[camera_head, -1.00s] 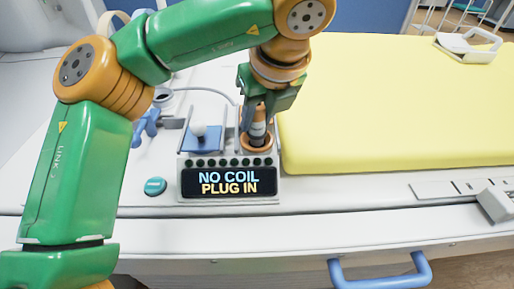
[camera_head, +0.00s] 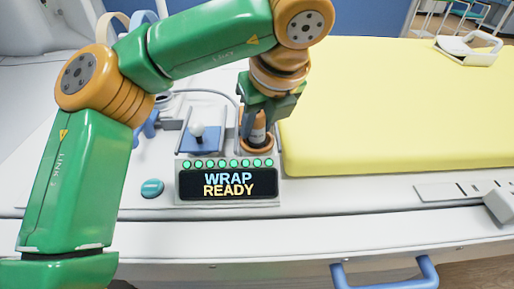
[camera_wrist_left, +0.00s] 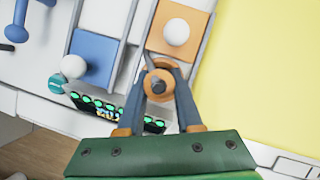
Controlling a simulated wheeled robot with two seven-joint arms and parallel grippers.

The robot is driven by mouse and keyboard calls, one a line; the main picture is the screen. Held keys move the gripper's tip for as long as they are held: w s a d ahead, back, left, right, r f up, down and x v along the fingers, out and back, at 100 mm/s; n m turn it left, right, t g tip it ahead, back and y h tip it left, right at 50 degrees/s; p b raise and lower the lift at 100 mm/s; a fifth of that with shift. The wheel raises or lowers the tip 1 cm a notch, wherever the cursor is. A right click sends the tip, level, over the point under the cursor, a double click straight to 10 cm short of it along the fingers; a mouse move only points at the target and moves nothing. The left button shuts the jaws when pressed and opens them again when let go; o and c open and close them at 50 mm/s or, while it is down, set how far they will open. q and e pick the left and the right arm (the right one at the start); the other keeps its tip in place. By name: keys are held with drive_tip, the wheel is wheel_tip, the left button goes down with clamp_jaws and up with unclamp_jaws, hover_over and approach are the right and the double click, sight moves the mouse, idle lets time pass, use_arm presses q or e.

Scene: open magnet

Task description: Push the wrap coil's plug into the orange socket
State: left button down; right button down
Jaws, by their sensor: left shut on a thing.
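The wrap coil's plug (camera_head: 258,128) stands upright in the orange socket (camera_head: 257,147), at the right end of the panel. My left gripper (camera_head: 257,112) is shut on the plug from above. The left wrist view shows the fingers around the plug's round top (camera_wrist_left: 158,83), with an orange plate bearing a white knob (camera_wrist_left: 176,32) just beyond. The display (camera_head: 229,184) reads "WRAP READY" and its row of lamps glows green. A thin cable (camera_head: 205,91) arcs behind the panel. My right gripper is not in view.
A blue plate with a white knob (camera_head: 198,131) sits left of the plug. A blue-green button (camera_head: 152,188) is on the white surface. A yellow mattress (camera_head: 400,110) lies close to the right. A blue handle (camera_head: 385,278) is at the front edge.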

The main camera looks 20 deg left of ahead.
sight(260, 116)
use_arm(q)
drive_tip(key=c, duration=0.5)
unclamp_jaws()
drive_tip(key=p+v, duration=0.2)
drive_tip(key=v, duration=0.5)
drive_tip(key=shift+d+r, duration=0.1)
